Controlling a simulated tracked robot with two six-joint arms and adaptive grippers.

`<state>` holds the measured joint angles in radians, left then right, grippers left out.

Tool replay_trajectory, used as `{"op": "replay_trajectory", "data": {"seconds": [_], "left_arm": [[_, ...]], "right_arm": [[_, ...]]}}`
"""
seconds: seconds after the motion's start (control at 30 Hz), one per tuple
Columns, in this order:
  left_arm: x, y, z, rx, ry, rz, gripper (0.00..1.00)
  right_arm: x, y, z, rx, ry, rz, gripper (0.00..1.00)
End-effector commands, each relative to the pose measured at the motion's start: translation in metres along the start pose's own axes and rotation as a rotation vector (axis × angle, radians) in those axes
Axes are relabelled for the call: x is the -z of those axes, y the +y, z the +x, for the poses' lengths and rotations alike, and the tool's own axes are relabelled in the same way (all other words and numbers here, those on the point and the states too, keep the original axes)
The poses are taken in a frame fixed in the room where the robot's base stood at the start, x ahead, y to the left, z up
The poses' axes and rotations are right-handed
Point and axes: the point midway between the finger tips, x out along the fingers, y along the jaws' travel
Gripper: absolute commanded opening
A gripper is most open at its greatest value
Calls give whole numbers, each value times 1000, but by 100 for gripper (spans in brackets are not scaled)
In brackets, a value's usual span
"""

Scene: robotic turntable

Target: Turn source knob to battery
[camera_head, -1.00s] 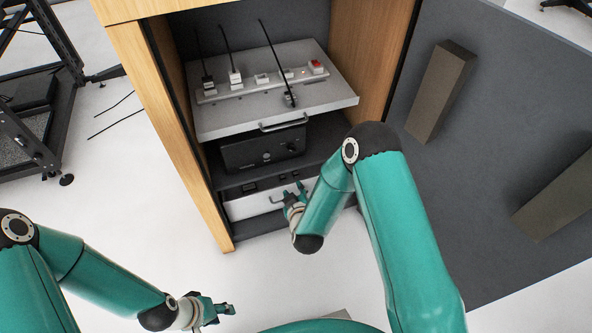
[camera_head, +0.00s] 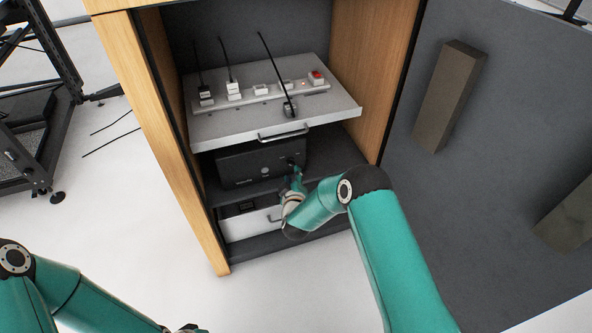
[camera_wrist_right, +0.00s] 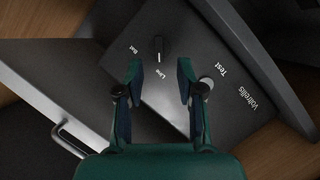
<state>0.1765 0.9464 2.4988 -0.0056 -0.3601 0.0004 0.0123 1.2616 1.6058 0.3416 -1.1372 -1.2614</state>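The source knob (camera_wrist_right: 159,48) is a small dark knob on the black box's front panel in the right wrist view. Its bar lies up and down in that picture, one end toward the "Line" label; the "Bat" label is left of it. My right gripper (camera_wrist_right: 159,78) is open and empty, its fingers to either side just below the knob, apart from it. In the head view my right gripper (camera_head: 296,176) is at the right part of the black box (camera_head: 245,165). Only a sliver of my left gripper (camera_head: 189,328) shows at the bottom edge, fingers hidden.
A round button (camera_wrist_right: 206,83) near "Test" is close to the right finger. Above the box, a grey shelf (camera_head: 215,132) with a handle (camera_head: 285,133) holds a power strip with plugs. A white-fronted unit (camera_head: 240,225) is below. Wooden cabinet walls (camera_head: 372,90) flank the space.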

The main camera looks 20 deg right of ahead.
Motion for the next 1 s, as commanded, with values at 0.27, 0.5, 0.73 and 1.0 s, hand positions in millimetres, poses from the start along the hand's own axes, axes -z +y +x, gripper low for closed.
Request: {"op": "replay_trajectory", "data": {"seconds": [0.27, 0.5, 0.73, 1.0], "left_arm": [[0, -5, 13, 0, 0, 0, 40], [0, -6, 15, 0, 0, 0, 40], [0, -5, 15, 0, 0, 0, 40], [0, -5, 15, 0, 0, 0, 40]], "right_arm": [[-2, -1, 42, -3, 0, 1, 38], [-1, 0, 53, 0, -1, 0, 38], [-1, 1, 54, 0, -1, 0, 38], [-1, 1, 54, 0, -1, 1, 0]]}}
